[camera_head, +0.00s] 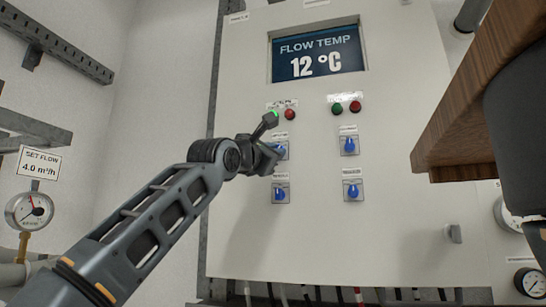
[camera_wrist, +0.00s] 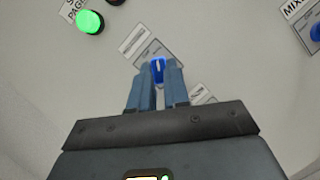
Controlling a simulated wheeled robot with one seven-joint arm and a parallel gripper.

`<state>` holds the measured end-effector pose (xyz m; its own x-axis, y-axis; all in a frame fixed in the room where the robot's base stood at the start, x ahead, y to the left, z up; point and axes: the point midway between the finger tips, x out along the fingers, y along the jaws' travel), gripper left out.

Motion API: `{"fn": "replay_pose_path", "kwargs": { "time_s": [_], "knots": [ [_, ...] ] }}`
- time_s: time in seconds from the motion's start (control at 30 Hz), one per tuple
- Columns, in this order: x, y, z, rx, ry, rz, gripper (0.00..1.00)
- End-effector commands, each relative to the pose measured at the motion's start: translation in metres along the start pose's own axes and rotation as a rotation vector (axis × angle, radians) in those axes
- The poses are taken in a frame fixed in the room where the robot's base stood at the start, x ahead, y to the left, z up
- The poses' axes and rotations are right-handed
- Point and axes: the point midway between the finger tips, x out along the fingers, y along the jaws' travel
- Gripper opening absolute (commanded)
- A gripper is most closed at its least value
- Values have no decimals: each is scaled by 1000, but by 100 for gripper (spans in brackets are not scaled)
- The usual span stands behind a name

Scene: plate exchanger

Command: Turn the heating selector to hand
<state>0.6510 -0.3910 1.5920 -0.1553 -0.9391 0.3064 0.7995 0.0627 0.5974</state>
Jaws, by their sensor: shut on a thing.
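My gripper (camera_head: 270,156) is at the upper left blue selector knob (camera_head: 281,148) of the panel and partly covers it. In the wrist view my gripper (camera_wrist: 159,78) has one finger on each side of this blue knob (camera_wrist: 158,68), shut on it. The knob has a white pointer line on its face. The label above it is too small to read for certain, so I cannot confirm that it is the heating selector. Part of the knob's plate shows behind the fingers.
Other blue knobs sit at lower left (camera_head: 280,193), upper right (camera_head: 349,145) and lower right (camera_head: 353,191). A lit green button (camera_wrist: 89,21) is close to my gripper. The display (camera_head: 316,54) reads 12 °C. A wooden board (camera_head: 470,110) juts in at right.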

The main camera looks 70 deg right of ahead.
Motion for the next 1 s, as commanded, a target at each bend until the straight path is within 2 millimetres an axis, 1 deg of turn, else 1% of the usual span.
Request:
{"fn": "replay_pose_path", "kwargs": {
  "time_s": [0.03, 0.47, 1.0],
  "knots": [
    [-2, -3, -2, -25, -1, 12, 0],
    [-1, -9, -3, -341, -7, 142, 0],
    [0, -11, 1, -813, -5, 336, 0]
  ]
}}
